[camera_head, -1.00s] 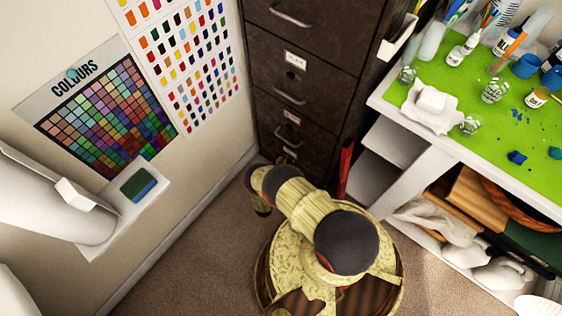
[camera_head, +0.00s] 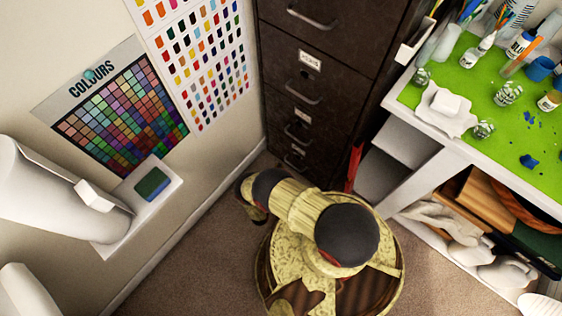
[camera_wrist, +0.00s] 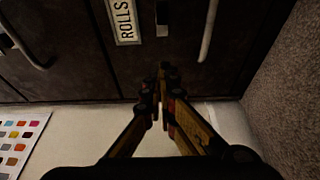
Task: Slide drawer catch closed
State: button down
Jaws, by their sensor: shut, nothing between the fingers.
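A dark brown metal drawer cabinet (camera_head: 325,45) stands against the wall, with several drawers, each with a bar handle and a label. In the wrist view, a drawer front (camera_wrist: 75,70) carries a label reading ROLLS (camera_wrist: 124,20). Beside the label is a small dark slot with a pale metal piece (camera_wrist: 162,31), which looks like the catch. A bar handle (camera_wrist: 208,30) is to its right. My gripper (camera_wrist: 163,78) is shut and empty, its fingertips below the catch in the picture. I cannot tell whether they touch the drawer front. The head view does not show the fingers clearly.
A white shelf unit with a green-topped work surface (camera_head: 455,105) holding bottles and cups stands right of the cabinet. A red upright object (camera_head: 354,168) is between them. Colour charts (camera_head: 120,110) hang on the left wall. Carpet (camera_head: 185,265) is clear at lower left.

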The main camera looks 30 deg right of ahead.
jog(key=shift+s+a, duration=0.5)
jog(key=shift+a, duration=0.05)
